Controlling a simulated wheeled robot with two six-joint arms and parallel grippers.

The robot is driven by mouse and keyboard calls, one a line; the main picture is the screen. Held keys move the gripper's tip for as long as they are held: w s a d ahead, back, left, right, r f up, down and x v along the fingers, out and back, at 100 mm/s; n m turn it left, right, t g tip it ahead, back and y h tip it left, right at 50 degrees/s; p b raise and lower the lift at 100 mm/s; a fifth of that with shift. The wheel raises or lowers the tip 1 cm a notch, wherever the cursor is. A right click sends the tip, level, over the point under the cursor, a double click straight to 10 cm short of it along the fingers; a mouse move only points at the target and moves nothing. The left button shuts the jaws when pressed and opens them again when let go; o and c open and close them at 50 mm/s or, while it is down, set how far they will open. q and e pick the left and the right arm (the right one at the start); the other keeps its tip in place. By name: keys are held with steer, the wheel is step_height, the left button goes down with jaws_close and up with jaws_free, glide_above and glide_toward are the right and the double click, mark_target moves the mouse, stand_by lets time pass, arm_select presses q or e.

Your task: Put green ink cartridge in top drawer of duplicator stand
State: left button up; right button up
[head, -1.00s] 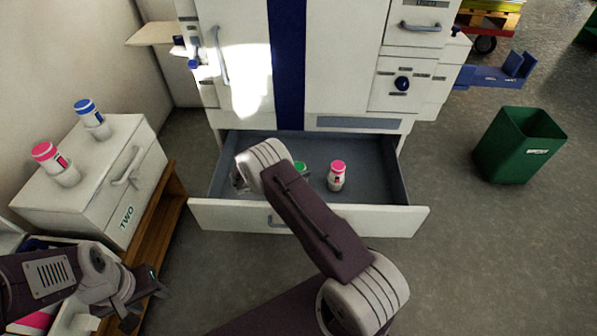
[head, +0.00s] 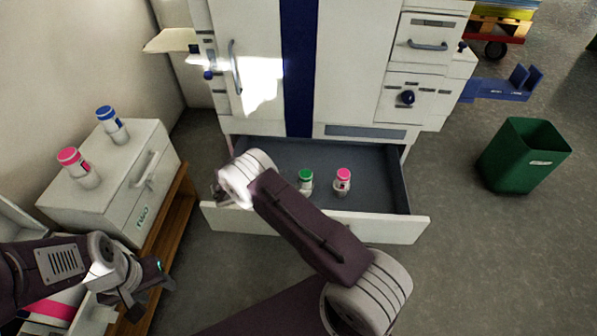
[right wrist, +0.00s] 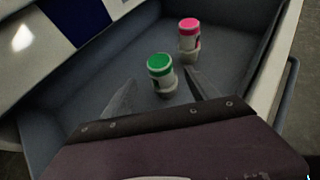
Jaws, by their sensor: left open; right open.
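The green-capped ink cartridge (head: 306,181) stands upright in the large open drawer (head: 380,229) under the white machine. My right gripper (right wrist: 160,78) is open; in the right wrist view its fingers point toward the green cartridge (right wrist: 161,75), which stands in line with the gap between the tips. I cannot tell whether they touch it. In the head view my right arm hides these fingers.
A pink-capped cartridge (head: 343,181) stands beside the green one. Another pink (head: 78,167) and a blue one (head: 112,125) stand on the TWO unit. A green bin (head: 522,155) is at right, with clear floor around it. The machine (head: 350,60) borders the drawer's back.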

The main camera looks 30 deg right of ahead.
steer(key=s+a+r+m+y, duration=0.2)
steer(key=s+r+m+y, duration=0.2)
steer(key=s+m, duration=0.3)
steer(key=s+a+r+m+g+y, duration=0.1)
steer(key=s+a+r+m+y, duration=0.1)
steer(key=s+r+m+y, duration=0.2)
steer(key=s+a+r+m+y, duration=0.3)
steer(key=s+r+m+y, duration=0.1)
steer(key=s+m, duration=0.6)
steer(key=shift+s+r+g, duration=0.3)
steer(key=shift+s+r, duration=0.1)
steer(key=shift+s, duration=0.8)
steer(key=shift+r, duration=0.1)
